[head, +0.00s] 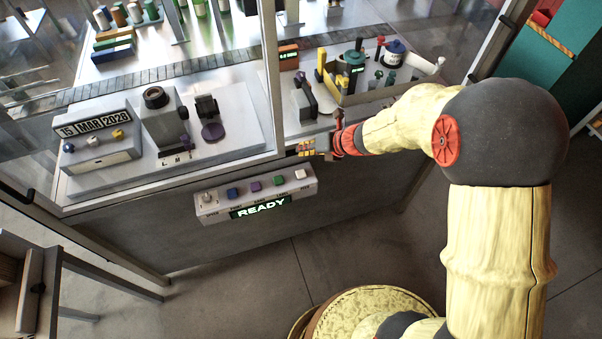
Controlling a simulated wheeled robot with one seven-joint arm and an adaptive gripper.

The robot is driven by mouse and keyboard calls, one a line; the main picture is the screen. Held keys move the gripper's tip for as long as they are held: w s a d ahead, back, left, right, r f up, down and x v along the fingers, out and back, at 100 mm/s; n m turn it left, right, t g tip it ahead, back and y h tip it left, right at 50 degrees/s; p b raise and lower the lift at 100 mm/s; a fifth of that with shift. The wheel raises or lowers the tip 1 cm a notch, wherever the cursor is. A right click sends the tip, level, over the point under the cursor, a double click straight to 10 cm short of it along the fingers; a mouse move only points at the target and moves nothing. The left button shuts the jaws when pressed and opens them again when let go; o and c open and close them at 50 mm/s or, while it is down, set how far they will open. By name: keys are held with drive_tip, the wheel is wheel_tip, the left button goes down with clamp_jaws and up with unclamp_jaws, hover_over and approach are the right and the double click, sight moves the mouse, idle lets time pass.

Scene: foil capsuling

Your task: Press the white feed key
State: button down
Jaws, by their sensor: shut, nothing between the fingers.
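The white feed key (300,174) is at the right end of a row on a grey control panel (221,212) fixed to the bench front. To its left are a green key (278,180), a purple key (255,186), a blue key (232,192) and a pale knob (208,197). A green READY display (261,207) is lit below them. My gripper (301,148) is shut and empty, at the bench's front edge above the white key in the picture. It appears apart from the key. The exact gap is hard to judge.
A clear-panelled frame post (271,70) rises near my gripper. The floor in front is open.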

sight(303, 172)
drive_tip(key=shift+f+b, duration=3.6)
drive_tip(key=shift+f, duration=0.6)
drive_tip(key=shift+f, duration=0.35)
drive_tip(key=shift+f+b, duration=0.55)
drive_tip(key=shift+b, duration=0.05)
drive_tip(key=shift+r, duration=0.15)
drive_tip(key=shift+r+p, duration=0.8)
drive_tip(key=shift+p, duration=0.1)
wheel_tip(303, 172, up, 5)
drive_tip(key=p, duration=0.4)
drive_tip(key=shift+p, duration=0.4)
